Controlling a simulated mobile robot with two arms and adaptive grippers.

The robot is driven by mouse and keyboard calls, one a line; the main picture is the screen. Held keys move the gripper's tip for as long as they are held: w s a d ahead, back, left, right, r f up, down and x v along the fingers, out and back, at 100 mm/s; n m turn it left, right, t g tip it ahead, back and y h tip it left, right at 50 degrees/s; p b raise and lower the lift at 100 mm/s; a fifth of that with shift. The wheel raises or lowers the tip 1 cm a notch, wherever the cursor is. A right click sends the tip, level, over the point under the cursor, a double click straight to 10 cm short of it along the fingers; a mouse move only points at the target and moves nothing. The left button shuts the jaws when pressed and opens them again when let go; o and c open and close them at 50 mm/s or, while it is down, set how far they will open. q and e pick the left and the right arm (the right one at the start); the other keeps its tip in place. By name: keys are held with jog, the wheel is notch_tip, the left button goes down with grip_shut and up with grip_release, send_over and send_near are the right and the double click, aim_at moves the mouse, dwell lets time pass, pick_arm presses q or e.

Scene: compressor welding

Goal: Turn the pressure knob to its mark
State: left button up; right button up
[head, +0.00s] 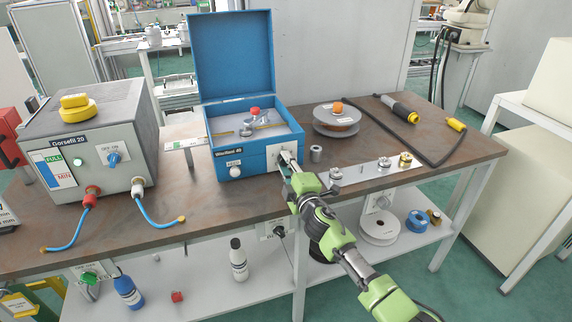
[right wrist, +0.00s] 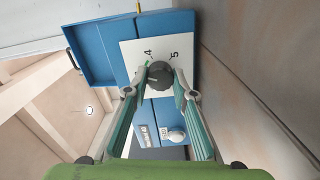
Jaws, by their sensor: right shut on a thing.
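The pressure knob (right wrist: 159,73) is dark, round and ribbed, on a white plate (right wrist: 131,57) marked 4 and 5, on the front of the blue box (head: 238,145). My right gripper (right wrist: 163,82) is shut on the knob, one finger on each side. In the head view my right gripper (head: 289,160) reaches the right part of the box's front and hides most of the knob there. The knob's target mark cannot be made out clearly. My left gripper is not in view.
A white knob (head: 235,171) sits on the same box front at left. The box's lid (head: 236,55) stands open. The grey Gorsefil unit (head: 95,130) with hoses is to the left. A metal strip with fittings (head: 370,172) and a spool (head: 336,120) lie to the right.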

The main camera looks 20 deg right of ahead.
dwell(0.5)
jog(key=o, duration=1.1)
jog(key=s, duration=1.2)
jog(key=shift+d, duration=0.2)
jog(key=shift+f, duration=0.1)
